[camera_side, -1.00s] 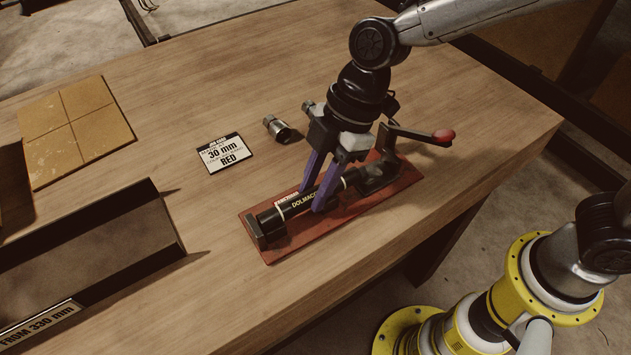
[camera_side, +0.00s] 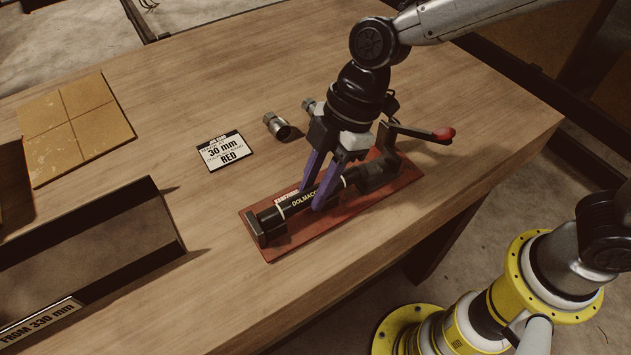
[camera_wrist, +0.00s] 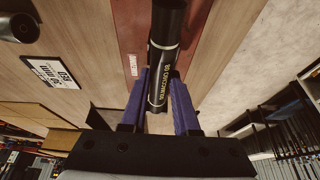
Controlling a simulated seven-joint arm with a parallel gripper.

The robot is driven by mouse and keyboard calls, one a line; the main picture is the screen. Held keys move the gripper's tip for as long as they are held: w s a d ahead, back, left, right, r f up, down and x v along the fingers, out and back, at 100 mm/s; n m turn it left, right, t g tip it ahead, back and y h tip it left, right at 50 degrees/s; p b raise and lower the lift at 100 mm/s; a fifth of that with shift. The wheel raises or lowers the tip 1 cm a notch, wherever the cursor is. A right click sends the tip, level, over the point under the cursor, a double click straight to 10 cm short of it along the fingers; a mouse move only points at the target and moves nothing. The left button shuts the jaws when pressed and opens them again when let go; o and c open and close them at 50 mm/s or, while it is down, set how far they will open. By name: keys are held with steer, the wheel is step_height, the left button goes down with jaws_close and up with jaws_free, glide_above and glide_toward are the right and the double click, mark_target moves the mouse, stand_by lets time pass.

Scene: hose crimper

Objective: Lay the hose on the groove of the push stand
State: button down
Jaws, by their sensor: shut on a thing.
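The hose (camera_side: 300,202) is a short black tube with pale lettering and a light ring. It lies lengthwise along the push stand (camera_side: 352,213), a red-brown base with a dark end block at the near left and a dark mechanism at the right. My gripper (camera_side: 322,201) has purple fingers that come down on both sides of the hose and are shut on it. In the wrist view the hose (camera_wrist: 165,55) runs between the purple fingers. The groove is hidden under the hose, so I cannot tell whether the hose touches it.
A lever with a red knob (camera_side: 444,134) sticks out at the stand's right. Metal fittings (camera_side: 276,126) and a "30 mm RED" card (camera_side: 225,152) lie behind the stand. A dark bin (camera_side: 100,250) is at left. The table front is clear.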

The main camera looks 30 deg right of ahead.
steer(key=shift+f, duration=0.1)
stand_by(0.3)
steer(key=c, duration=0.6)
jaws_free()
steer(key=shift+r, duration=4)
